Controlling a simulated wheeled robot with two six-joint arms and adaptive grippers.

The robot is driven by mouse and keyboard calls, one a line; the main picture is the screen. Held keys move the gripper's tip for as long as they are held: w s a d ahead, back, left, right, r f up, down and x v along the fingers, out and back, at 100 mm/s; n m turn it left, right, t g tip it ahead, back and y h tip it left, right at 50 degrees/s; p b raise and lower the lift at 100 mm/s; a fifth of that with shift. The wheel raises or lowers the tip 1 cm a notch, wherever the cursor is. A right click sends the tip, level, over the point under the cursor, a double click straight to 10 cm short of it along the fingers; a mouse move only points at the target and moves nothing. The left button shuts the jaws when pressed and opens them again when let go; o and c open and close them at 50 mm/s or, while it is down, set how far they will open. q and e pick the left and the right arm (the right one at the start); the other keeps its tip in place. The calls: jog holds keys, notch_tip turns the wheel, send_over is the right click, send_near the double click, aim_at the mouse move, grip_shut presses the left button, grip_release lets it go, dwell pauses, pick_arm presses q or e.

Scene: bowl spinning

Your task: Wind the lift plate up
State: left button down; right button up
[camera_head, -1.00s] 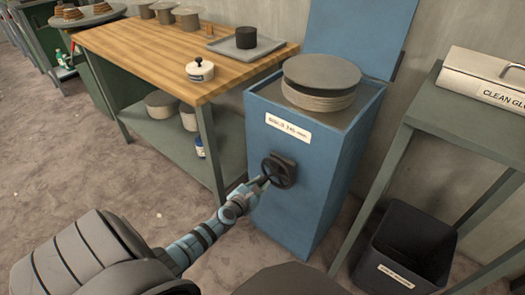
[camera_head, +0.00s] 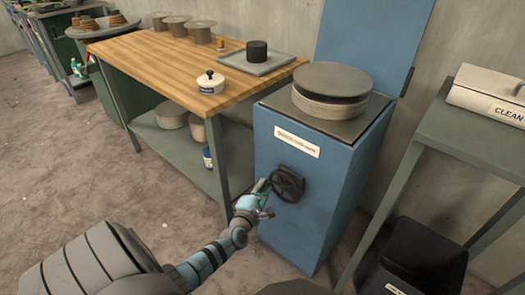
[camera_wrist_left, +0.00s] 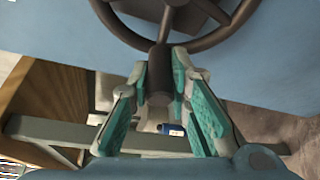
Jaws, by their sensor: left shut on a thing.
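A blue cabinet (camera_head: 315,205) stands at the middle right, its lid raised at the back. Its top holds a grey square lift plate (camera_head: 288,108), roughly at rim level, bearing a stack of round discs (camera_head: 331,106) under a wider grey disc (camera_head: 331,78). A dark handwheel (camera_head: 287,184) sits on its front. My left gripper (camera_head: 264,190) is at the wheel's left side. In the left wrist view, its teal-padded fingers (camera_wrist_left: 160,80) are shut on the wheel's dark cylindrical handle (camera_wrist_left: 158,72). The rim (camera_wrist_left: 205,42) lies beyond. My right gripper is not in view.
A wooden-topped bench (camera_head: 190,62) stands left of the cabinet, with a white lidded pot (camera_head: 210,84) and a grey tray (camera_head: 257,63). A green-grey table (camera_head: 480,137) and a black bin (camera_head: 415,258) stand at the right. Open floor lies at the left.

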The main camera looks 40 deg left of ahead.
pick_arm(q)
jog(key=shift+r, duration=0.1)
dwell(0.3)
jog(key=c, duration=1.5)
grip_release()
jog(key=v, duration=1.2)
